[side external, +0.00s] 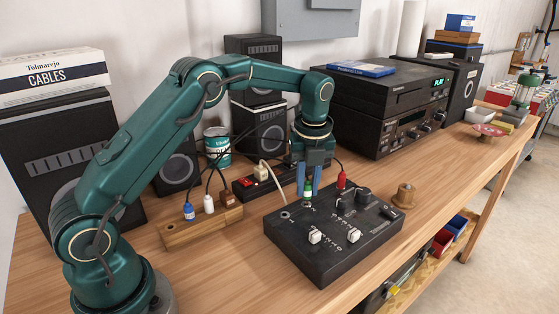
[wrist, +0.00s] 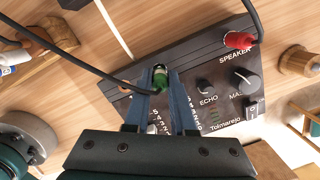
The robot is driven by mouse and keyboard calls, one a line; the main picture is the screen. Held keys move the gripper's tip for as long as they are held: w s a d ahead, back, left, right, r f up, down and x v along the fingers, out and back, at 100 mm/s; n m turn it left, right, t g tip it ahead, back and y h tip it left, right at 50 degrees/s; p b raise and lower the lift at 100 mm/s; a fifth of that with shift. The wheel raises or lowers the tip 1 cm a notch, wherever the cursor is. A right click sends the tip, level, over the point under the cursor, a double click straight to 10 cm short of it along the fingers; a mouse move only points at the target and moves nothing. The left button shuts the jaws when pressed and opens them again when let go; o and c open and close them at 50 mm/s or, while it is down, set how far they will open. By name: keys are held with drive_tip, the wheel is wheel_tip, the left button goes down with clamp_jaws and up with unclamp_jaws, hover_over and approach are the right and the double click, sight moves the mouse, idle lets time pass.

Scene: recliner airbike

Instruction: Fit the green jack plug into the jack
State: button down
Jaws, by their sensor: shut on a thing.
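The green jack plug (side external: 308,189) is between the fingers of my gripper (side external: 304,194), low over the back part of the black control box (side external: 322,270). In the wrist view the green plug (wrist: 160,77) sits between the blue fingertips (wrist: 160,88), with a black cable beside it. The plug looks roughly upright. Its metal tip and the spot directly under it are hidden, so I cannot tell whether it is in a jack. A ringed jack socket (side external: 285,215) shows empty at the box's left corner. A red plug (side external: 341,178) stands in the box, by the word SPEAKER.
A wooden block (side external: 200,231) holding blue, white and brown plugs stands left of the box. A power strip (side external: 247,185) lies behind. Knobs and white switches cover the box top. A small wooden spool (side external: 404,196) stands at right. Black cables loop near my gripper.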

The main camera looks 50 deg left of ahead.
sight(308, 184)
drive_tip(key=shift+f, duration=0.9)
drive_tip(key=c, duration=0.7)
unclamp_jaws()
drive_tip(key=shift+s+d+r, duration=0.1)
drive_tip(key=shift+d+r, duration=0.05)
drive_tip(key=shift+r, duration=1.15)
drive_tip(key=shift+s+d+r, duration=0.1)
drive_tip(key=shift+d+r, duration=0.05)
drive_tip(key=shift+r, duration=1.1)
